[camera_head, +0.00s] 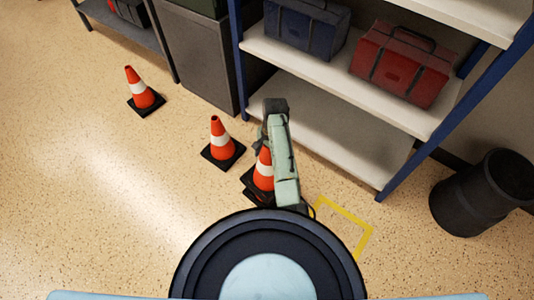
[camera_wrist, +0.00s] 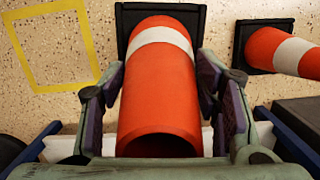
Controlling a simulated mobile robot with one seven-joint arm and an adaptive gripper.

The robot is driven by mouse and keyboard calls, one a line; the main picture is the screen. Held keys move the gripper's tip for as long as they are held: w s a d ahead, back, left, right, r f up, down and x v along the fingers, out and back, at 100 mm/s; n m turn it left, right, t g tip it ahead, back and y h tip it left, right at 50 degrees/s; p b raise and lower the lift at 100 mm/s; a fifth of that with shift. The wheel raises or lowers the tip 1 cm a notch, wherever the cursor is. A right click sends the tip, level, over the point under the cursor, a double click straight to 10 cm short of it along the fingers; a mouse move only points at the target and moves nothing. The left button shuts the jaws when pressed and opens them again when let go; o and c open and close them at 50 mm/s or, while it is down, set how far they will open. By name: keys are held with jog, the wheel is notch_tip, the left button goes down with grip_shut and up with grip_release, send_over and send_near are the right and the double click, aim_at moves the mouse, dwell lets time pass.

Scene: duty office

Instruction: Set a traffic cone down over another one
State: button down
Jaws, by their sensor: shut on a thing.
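An orange cone with a white band (camera_head: 262,172) stands upright below my gripper (camera_head: 264,138) in the head view, partly hidden by my arm. In the wrist view my gripper (camera_wrist: 160,78) is shut on this cone (camera_wrist: 160,92), one finger on each side, with its open tip toward the camera. In the head view its black base shows two dark edges, one above the other; whether a second cone is under it is hard to tell. Another cone (camera_head: 219,134) stands just left of it, also at the right of the wrist view (camera_wrist: 285,50). A third cone (camera_head: 138,88) stands farther left.
A shelf unit (camera_head: 345,110) with a blue toolbox (camera_head: 305,27) and a red toolbox (camera_head: 403,63) is close behind. A grey cabinet (camera_head: 200,60) stands beside it. A black bin (camera_head: 485,195) is at right, a yellow floor outline (camera_head: 352,217) nearer. Floor at left is clear.

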jog(key=shift+f+b, duration=2.1)
jog(key=shift+f, duration=1.65)
jog(key=c, duration=0.8)
grip_release()
jog(key=o, duration=0.3)
jog(key=shift+f, duration=0.1)
jog(key=r, duration=0.4)
jog(key=w+r, duration=0.1)
jog(key=r, duration=0.3)
jog(key=d+r, duration=0.1)
jog(key=r, duration=0.3)
jog(key=shift+w, duration=0.2)
